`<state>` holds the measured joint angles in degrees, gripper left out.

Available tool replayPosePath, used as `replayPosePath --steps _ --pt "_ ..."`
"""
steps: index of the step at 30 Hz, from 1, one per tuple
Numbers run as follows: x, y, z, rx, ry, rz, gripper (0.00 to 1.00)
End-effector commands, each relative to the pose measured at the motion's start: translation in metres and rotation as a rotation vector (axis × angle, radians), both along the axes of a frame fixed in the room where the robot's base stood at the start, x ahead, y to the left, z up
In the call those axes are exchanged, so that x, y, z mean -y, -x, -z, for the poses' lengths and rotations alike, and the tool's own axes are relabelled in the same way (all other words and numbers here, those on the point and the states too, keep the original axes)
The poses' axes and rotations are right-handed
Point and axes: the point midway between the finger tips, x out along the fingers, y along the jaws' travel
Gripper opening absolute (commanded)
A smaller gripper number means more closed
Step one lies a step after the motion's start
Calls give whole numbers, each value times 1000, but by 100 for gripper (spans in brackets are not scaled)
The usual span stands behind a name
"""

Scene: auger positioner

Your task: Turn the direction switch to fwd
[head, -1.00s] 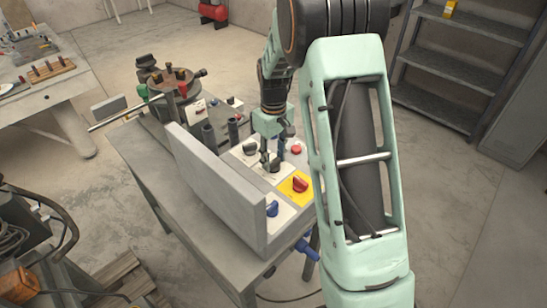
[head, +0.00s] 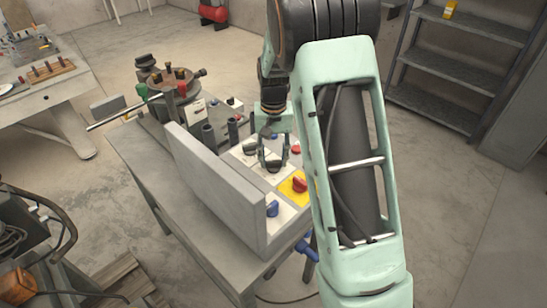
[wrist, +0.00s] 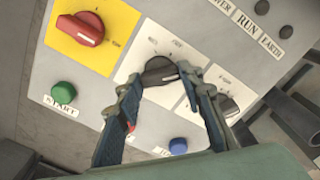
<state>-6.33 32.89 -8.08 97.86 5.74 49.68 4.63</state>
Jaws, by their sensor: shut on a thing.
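The direction switch appears to be the middle black knob (wrist: 160,71) on a white plate; its printed labels are too blurred to read surely. In the wrist view its ridge lies across the picture, rising slightly to the right. It also shows in the head view (head: 273,167) below my gripper (head: 273,152). In the wrist view my gripper (wrist: 160,84) has a fingertip on each side of the knob and is shut on it. The fingers hide part of the plate's lower edge.
Beside it are a red knob on a yellow plate (wrist: 80,29), another black knob (wrist: 226,106), a green button (wrist: 64,92) and a blue button (wrist: 179,145). A tall grey panel (head: 215,185) stands left of the controls in the head view.

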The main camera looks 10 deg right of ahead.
Motion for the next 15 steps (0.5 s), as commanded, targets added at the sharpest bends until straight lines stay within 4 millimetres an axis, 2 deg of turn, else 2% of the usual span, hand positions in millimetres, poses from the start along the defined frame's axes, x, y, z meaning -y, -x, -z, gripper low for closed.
replayPosePath --steps 15 --pt "0 -1 -1 2 -1 61 10"
